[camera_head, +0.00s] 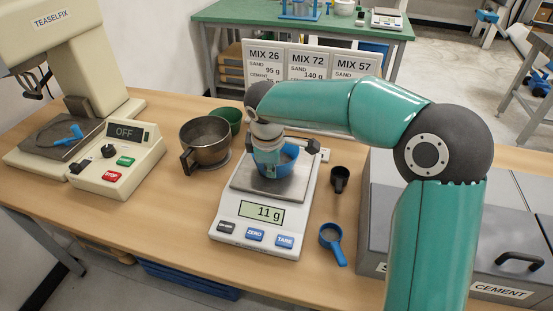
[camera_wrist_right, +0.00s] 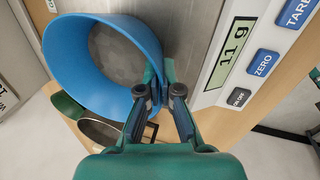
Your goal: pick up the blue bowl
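The blue bowl (camera_head: 287,160) stands on the plate of the white scale (camera_head: 261,236), which reads 11 g. In the right wrist view the bowl (camera_wrist_right: 75,62) shows large, with a grey floor or contents inside. My right gripper (camera_head: 268,165) is low at the bowl's near left side. In the right wrist view its fingers (camera_wrist_right: 159,80) straddle the bowl's rim, close together, and look shut on the wall. No gap between bowl and plate is clear. My left gripper is not in view.
A metal pot (camera_head: 206,143) and a green bowl (camera_head: 229,115) stand left of the scale. A black scoop (camera_head: 340,178) and a blue scoop (camera_head: 331,240) lie to its right. A grey cement bin (camera_head: 500,263) is at right, a mixer (camera_head: 85,55) at left.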

